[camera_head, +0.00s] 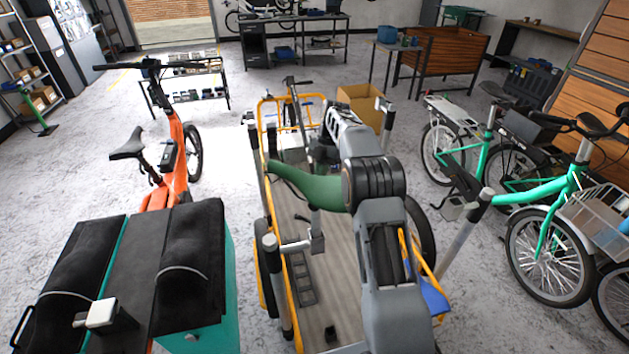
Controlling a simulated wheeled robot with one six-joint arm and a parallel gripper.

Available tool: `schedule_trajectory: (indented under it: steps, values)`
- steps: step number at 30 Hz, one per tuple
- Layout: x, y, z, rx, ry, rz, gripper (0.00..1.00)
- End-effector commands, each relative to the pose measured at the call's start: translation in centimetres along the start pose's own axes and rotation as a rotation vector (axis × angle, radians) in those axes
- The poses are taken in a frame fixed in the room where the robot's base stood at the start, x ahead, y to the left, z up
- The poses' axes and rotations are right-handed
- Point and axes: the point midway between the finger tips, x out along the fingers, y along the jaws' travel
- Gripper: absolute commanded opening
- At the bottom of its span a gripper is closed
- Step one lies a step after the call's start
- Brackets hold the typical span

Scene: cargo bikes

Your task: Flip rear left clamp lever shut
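A work stand or cargo bed with a yellow frame and a wooden deck (328,262) stands in front of me, with upright metal posts at its corners. The near left post (273,285) carries a grey clamp (317,241) on a short arm, with a small dark lever by it. The near right post (468,232) carries a similar clamp (453,208) with a dark lever. My grey arm reaches forward over the deck. My gripper (323,152) is partly hidden behind my wrist, above the far part of the deck. I cannot see its fingers clearly.
An orange bike (170,160) and a black-topped teal box (228,290) stand left. Green bikes (545,220) stand right. A cardboard box (362,98) is behind. Open floor lies back left.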

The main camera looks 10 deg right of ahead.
Motion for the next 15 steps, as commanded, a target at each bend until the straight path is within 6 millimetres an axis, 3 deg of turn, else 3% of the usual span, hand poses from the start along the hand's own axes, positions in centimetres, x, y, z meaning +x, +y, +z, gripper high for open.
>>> schedule_trajectory:
  steps: [1,7,15]
  values:
    - [-1.1,0.2,-0.5,-0.020,0.002,-0.010,0.00]
    - [-0.5,0.5,-0.3,-0.080,0.002,-0.032,0.00]
    - [3.0,0.3,-0.2,-0.088,0.004,-0.036,0.00]
